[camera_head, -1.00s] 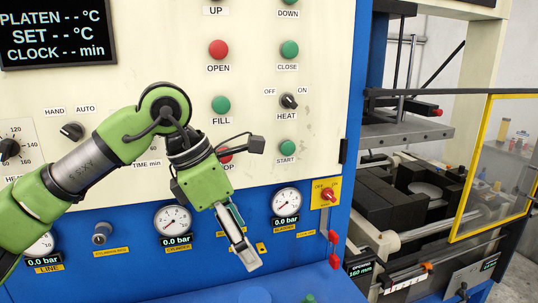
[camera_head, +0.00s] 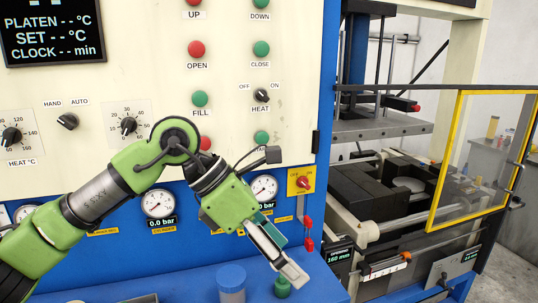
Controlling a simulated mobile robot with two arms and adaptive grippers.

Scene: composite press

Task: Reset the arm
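My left arm comes in from the left in front of the control panel (camera_head: 100,130). Its green wrist ends in my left gripper (camera_head: 292,272), which points down and to the right. The fingers look close together and seen from the side, so I cannot tell if they are open or shut. No object shows between them. The fingertips are near a green cap (camera_head: 282,287) on the blue ledge, and I cannot tell if they touch. My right gripper is not in view.
A blue cylinder (camera_head: 232,283) stands on the blue ledge (camera_head: 190,284). A red and yellow switch (camera_head: 304,183) sits right of the wrist. The press (camera_head: 385,130) with its yellow-framed guard (camera_head: 433,190) is at the right. Knobs and buttons cover the panel.

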